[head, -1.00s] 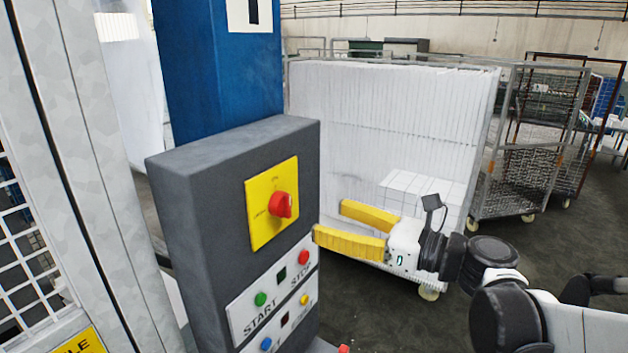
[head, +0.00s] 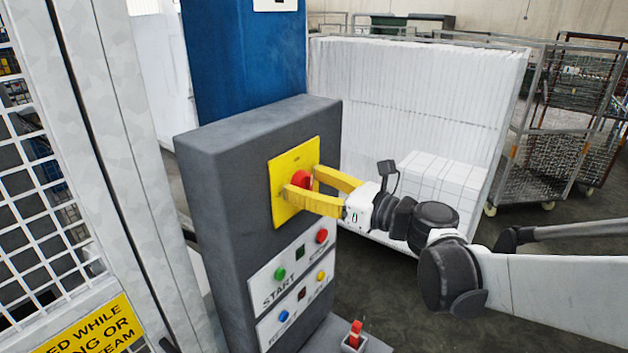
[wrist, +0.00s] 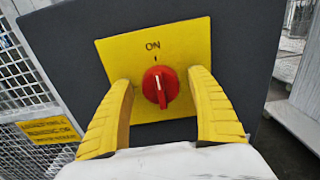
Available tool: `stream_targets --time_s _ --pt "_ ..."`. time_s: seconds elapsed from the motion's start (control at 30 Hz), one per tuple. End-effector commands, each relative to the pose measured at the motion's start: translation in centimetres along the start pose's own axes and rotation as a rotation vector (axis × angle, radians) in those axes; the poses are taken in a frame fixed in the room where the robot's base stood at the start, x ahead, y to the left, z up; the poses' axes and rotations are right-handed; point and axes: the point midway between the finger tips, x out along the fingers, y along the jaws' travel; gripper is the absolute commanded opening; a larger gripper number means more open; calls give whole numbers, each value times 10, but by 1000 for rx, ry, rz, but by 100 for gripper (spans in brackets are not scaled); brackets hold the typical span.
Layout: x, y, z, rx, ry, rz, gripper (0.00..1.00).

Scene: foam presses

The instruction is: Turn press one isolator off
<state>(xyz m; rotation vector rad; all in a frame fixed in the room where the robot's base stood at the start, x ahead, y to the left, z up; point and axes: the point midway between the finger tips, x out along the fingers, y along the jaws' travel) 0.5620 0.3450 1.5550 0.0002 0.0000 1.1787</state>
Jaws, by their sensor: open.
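The isolator is a red rotary knob (wrist: 160,86) on a yellow plate (wrist: 178,48), mounted on the upper front of a dark grey control box (head: 232,150). In the wrist view its white mark points up toward the word ON. In the head view the knob (head: 301,180) is partly hidden by my fingers. My gripper (head: 300,182) has its two yellow fingers open, one on each side of the knob. In the wrist view the open fingers (wrist: 161,88) flank the knob with gaps showing on both sides.
Below the plate is a button panel (head: 292,283) with START, STOP and other buttons. A small red lever (head: 355,332) stands at the bottom. A mesh guard (head: 50,210) is on the left. A stack of white foam sheets (head: 420,110) and cage trolleys (head: 560,130) are behind.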

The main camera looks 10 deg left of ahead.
Motion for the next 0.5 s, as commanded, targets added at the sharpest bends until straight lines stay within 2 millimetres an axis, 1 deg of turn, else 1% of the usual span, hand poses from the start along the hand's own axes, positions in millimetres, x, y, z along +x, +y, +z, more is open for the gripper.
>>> stream_targets --time_s 0.03,0.07,0.1,0.17,0.2,0.5 --pt "0 0 0 0 0 0 66" --pt "0 0 0 0 0 0 57" --pt "0 0 0 0 0 0 45" --pt "0 0 0 0 0 0 26" --pt "0 0 0 0 0 0 14" --pt "0 0 0 -3 0 0 13"
